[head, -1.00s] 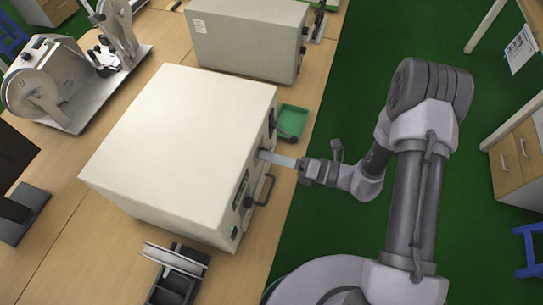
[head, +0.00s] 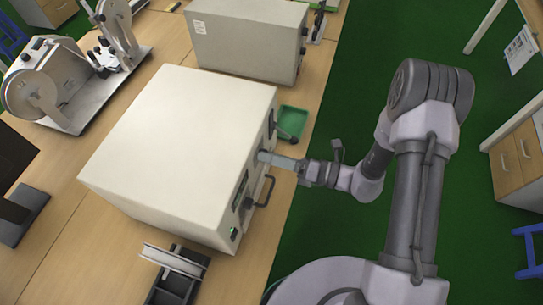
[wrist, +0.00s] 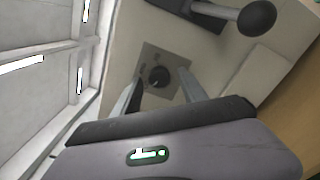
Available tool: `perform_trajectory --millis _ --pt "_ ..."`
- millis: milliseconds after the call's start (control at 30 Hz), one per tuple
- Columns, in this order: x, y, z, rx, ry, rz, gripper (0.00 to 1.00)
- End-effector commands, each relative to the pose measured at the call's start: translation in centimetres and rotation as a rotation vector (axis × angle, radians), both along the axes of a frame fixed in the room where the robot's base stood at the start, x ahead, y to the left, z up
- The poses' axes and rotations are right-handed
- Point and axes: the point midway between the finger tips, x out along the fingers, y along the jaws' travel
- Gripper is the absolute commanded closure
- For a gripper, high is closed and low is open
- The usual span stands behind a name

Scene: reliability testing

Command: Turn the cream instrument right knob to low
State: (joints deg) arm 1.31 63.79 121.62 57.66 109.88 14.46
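The cream instrument (head: 175,145) is a large box on the bench, its front panel facing right towards my arm. In the wrist view a round dark knob (wrist: 159,76) sits on a grey square plate (wrist: 165,60) on the cream panel. My gripper (wrist: 160,88) is open, one finger on each side of the knob in that view. I cannot tell whether the fingers touch it. In the head view my gripper (head: 262,157) reaches the front panel from the right, and the fingers hide the knob there. The knob's pointer and markings are too small to read.
A black ball-ended lever (wrist: 257,18) is close by on the panel. A dark handle (head: 265,190) sticks out below my gripper. A green tray (head: 291,121) lies beyond, before a second cream box (head: 245,42). A black stand (head: 175,280) is at the near end.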

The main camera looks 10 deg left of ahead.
Motion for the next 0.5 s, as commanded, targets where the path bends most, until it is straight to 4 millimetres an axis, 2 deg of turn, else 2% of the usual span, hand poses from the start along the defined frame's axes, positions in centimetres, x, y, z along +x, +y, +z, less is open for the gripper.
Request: perform_trajectory --millis 367,500 --pt "0.0 -0.2 0.0 0.0 0.001 -0.001 0.5" --pt "0.0 -2.3 0.1 0.0 0.001 -0.006 0.5"
